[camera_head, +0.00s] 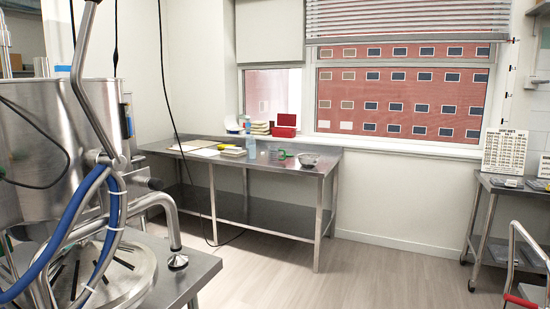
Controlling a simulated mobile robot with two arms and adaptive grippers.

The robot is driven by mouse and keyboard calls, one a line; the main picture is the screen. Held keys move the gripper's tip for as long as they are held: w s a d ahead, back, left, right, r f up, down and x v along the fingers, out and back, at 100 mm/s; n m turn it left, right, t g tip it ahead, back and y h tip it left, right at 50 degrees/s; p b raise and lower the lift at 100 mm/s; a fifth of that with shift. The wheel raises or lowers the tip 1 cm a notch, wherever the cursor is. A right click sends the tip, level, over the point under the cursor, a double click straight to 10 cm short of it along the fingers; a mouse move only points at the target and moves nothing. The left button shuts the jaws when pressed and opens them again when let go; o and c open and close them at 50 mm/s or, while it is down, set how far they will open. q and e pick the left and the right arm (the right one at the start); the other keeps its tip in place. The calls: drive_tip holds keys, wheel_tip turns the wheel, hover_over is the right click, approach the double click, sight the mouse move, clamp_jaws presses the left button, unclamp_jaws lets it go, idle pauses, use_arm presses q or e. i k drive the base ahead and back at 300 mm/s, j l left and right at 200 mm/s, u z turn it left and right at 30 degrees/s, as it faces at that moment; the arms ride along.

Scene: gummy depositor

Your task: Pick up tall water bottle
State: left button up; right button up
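A tall clear water bottle with a pale blue tint (251,146) stands upright on the steel table (330,164) by the window. It stands near the middle of the tabletop. Neither of my grippers is in view, and nothing touches the bottle from my side.
The steel depositor machine (40,150) with blue hoses fills the left. The middle floor (330,280) is clear.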

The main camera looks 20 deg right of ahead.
sight(252, 142)
drive_tip(key=i+l+z, duration=0.4)
drive_tip(key=i+z, duration=0.35)
drive_tip(key=i, duration=0.2)
drive_tip(key=i+z, duration=0.4)
drive_tip(key=i, duration=0.15)
